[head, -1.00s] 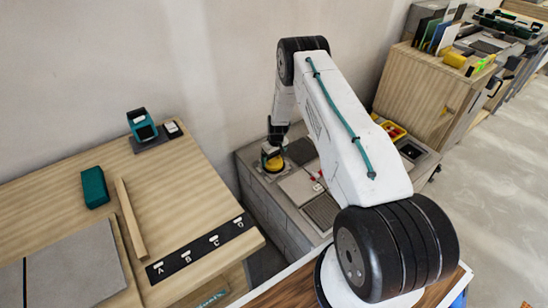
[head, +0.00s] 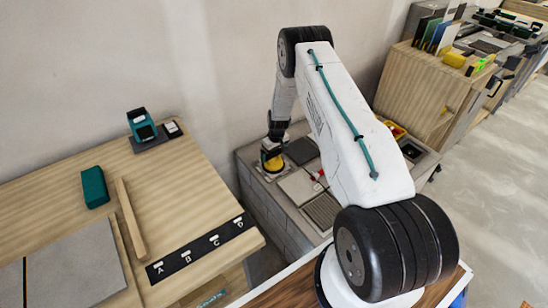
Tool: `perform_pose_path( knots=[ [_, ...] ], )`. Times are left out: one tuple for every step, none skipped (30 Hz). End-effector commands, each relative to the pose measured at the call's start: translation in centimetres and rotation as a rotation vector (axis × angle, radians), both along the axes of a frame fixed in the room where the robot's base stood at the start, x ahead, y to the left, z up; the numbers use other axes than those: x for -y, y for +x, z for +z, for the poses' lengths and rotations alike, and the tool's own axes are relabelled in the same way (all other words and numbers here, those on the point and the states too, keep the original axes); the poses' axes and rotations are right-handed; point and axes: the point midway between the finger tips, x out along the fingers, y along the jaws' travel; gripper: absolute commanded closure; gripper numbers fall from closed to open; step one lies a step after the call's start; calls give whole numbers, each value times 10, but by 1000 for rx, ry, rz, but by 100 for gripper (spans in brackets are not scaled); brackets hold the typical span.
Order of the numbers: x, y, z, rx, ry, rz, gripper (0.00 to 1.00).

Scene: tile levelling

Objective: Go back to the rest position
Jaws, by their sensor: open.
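My arm reaches from the lower right up and over to the grey bench in the middle of the head view. My gripper (head: 274,141) hangs pointing down at the far left of that bench. It is open. Right below it is a yellow, round-looking thing with a dark part (head: 272,161). The gripper is close to it, and I cannot tell whether they touch. The fingers are small and partly hidden by the wrist.
At left, a wooden table carries a dark green block (head: 95,187), a wooden strip (head: 131,219), a teal device (head: 141,124) and a black lettered strip (head: 200,249). A wooden cabinet (head: 425,85) stands behind right.

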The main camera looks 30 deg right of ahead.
Motion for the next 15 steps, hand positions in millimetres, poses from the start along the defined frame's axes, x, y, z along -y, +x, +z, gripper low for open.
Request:
perform_pose_path(
  knots=[
    [1,0,11,2,-1,0,0],
    [1,-1,17,3,-1,0,0],
    [1,-2,23,2,-1,0,0],
    [1,-3,28,2,-1,0,0],
    [1,-3,33,3,-1,0,0],
    [1,-4,37,1,-1,0,0],
    [1,-4,40,1,-1,0,0],
    [1,-5,43,1,-1,0,0],
    [1,-5,46,1,-1,0,0],
    [1,-5,48,1,0,0,0],
    [1,-6,49,0,0,0,0],
    [1,-6,50,0,0,0,0],
    [1,-6,50,0,0,0,0],
    [1,-6,50,-1,0,0,0],
    [1,-6,50,-1,0,0,0]
  ],
)
